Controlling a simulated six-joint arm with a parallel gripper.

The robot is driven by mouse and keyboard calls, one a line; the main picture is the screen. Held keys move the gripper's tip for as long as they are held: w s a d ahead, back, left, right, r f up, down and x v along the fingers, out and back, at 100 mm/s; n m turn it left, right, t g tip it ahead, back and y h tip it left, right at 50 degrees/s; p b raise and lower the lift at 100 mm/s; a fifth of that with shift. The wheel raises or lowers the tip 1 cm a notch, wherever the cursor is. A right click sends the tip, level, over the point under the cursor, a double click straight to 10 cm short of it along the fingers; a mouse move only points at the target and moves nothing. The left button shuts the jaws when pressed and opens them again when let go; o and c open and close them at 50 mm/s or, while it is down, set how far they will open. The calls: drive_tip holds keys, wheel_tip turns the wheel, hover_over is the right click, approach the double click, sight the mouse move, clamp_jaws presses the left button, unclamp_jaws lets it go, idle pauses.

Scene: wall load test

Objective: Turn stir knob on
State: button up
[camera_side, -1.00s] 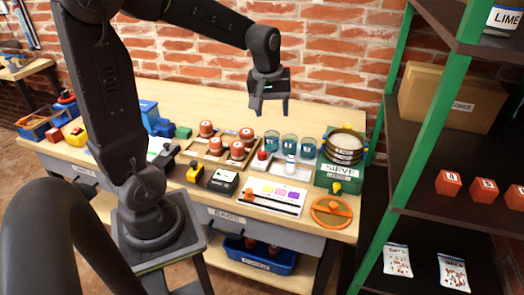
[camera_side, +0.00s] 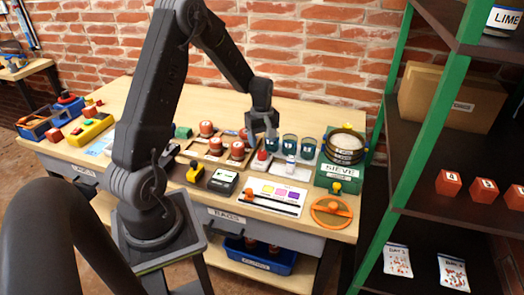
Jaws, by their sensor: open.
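I cannot make out a knob labelled stir in the side view. A small dark box with a pale label (camera_side: 222,181) sits at the front middle of the bench, beside a yellow and black item (camera_side: 195,171). A green sieve unit (camera_side: 337,178) with a yellow knob-like part (camera_side: 337,188) on its front stands at the right. My gripper (camera_side: 263,138) is open and pointing down over the back of the bench, between the red-lidded jars and the teal cups. It looks empty; whether it touches anything is unclear.
Red-lidded jars (camera_side: 237,150) stand in a wooden tray. Teal cups (camera_side: 289,144) and a red-capped bottle (camera_side: 260,160) are close to my gripper. A green-posted shelf (camera_side: 434,120) stands right.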

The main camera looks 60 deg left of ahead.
sight(262, 151)
wheel_tip(262, 151, down, 5)
idle(0.3)
drive_tip(key=c, duration=0.9)
drive_tip(key=shift+c, duration=0.2)
